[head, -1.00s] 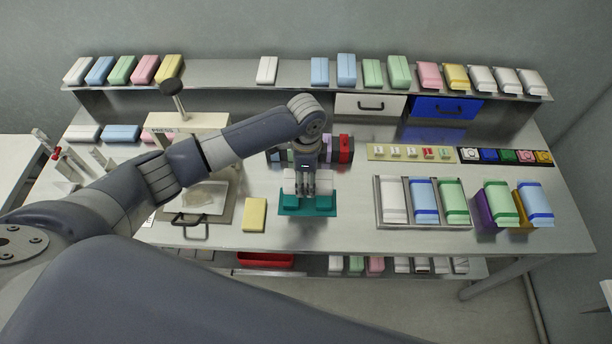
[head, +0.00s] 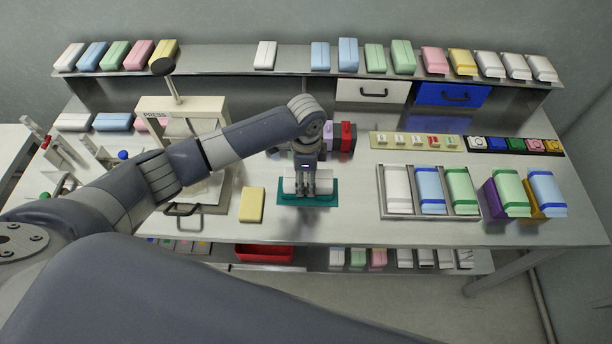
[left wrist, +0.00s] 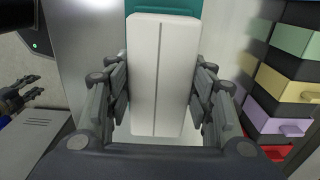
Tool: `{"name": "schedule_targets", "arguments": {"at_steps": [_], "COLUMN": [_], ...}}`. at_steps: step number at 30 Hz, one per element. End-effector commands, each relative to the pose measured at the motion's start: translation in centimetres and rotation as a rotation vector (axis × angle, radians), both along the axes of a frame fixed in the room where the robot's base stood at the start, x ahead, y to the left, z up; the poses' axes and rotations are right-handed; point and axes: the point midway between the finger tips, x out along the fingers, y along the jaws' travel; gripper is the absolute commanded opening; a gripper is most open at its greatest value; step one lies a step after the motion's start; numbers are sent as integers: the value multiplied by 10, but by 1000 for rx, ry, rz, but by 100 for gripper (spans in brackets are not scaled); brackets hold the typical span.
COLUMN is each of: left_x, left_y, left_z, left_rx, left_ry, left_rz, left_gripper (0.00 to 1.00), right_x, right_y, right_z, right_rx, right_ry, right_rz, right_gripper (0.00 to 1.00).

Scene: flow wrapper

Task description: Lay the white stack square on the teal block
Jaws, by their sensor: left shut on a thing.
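In the head view my left gripper (head: 307,187) points down over the teal block (head: 309,200) on the bench. It is shut on the white stack (head: 290,186), gripping across its long sides. The left wrist view shows the white stack (left wrist: 161,75), with a seam down its middle, between the fingers. The teal block (left wrist: 180,6) shows past the stack's far end there, and the stack looks lined up with it. In the head view the stack is low over the block, whose teal rim shows around it. Whether they touch is hidden. A dark gripper, likely my right (left wrist: 20,98), shows at the left edge.
A yellow pack (head: 252,204) lies just left of the teal block. Behind are small coloured drawers (head: 347,137). The press (head: 186,108) stands to the left, and a tray of packs (head: 381,206) to the right. Bare bench lies between block and tray.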

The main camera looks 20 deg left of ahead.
Motion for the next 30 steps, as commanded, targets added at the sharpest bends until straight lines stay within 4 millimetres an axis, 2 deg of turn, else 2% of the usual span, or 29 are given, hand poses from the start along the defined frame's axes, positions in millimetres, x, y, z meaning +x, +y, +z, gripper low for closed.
{"name": "schedule_targets", "arguments": {"at_steps": [22, 23, 25, 26, 30], "left_x": [0, 0, 0, 0, 0], "left_y": [0, 0, 0, 0, 0], "left_z": [-4, -4, -4, -4, -4], "left_rx": [0, 0, 0, 0, 0], "left_ry": [0, 0, 1, 1, 1], "left_rz": [0, 0, 0, 0, 0], "left_gripper": [32, 54, 70, 73, 73], "right_x": [-2, -2, -2, -2, -2], "right_y": [-1, -2, -3, -3, -4], "right_z": [-1, -1, -1, -1, -1], "right_rx": [-2, -2, -3, -4, -5], "right_ry": [4, 4, 3, 3, 3], "right_rz": [0, 1, 1, 1, 2], "right_gripper": [40, 40, 40, 40, 40]}}
